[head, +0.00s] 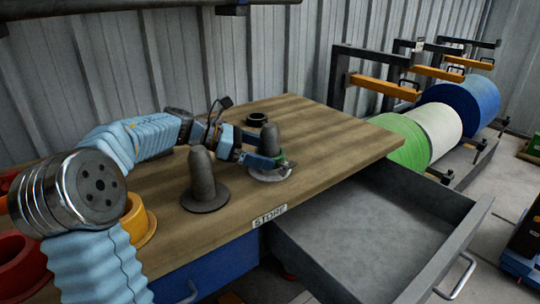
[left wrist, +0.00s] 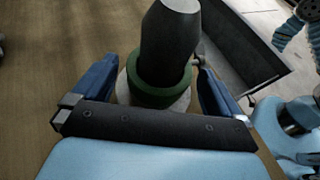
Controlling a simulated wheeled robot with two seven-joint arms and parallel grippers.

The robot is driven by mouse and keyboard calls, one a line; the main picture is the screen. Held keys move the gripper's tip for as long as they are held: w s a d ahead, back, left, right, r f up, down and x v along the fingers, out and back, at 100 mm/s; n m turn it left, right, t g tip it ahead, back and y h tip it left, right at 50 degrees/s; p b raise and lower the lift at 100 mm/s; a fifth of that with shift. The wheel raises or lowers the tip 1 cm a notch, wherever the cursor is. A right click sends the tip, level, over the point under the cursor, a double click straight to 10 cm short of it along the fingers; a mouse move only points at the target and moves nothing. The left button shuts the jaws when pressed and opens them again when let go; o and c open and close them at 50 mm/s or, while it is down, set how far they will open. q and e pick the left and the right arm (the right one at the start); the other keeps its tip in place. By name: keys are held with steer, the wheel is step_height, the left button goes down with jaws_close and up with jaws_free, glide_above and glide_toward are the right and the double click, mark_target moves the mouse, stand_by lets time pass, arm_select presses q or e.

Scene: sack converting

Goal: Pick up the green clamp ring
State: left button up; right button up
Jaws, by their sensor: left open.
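The green clamp ring (head: 283,154) sits low around a dark grey post (head: 269,138) on the wooden bench top. A pale round base (head: 268,176) lies under it. In the left wrist view the ring (left wrist: 160,91) circles the post (left wrist: 170,45), its near side in plain sight. My left gripper (head: 268,161) is open, low at the post. In the left wrist view its blue fingers stand on either side of the ring, with visible gaps. In the head view the fingers and post hide part of the ring. My right gripper is not in view.
A second grey post (head: 202,177) on a dark base stands nearer on the bench, left of the gripper. A black ring (head: 257,119) lies behind. A yellow ring (head: 137,218) is at the left. An open, empty-looking drawer (head: 365,235) juts out at the right. Rolls (head: 437,126) hang beyond.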

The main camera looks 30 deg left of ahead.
arm_select(q)
steer(key=shift+w+d+f, duration=0.2)
steer(key=shift+w+d, duration=0.1)
steer(key=shift+d, duration=0.15)
steer(key=c, duration=1.4)
steer(key=shift+r, duration=0.1)
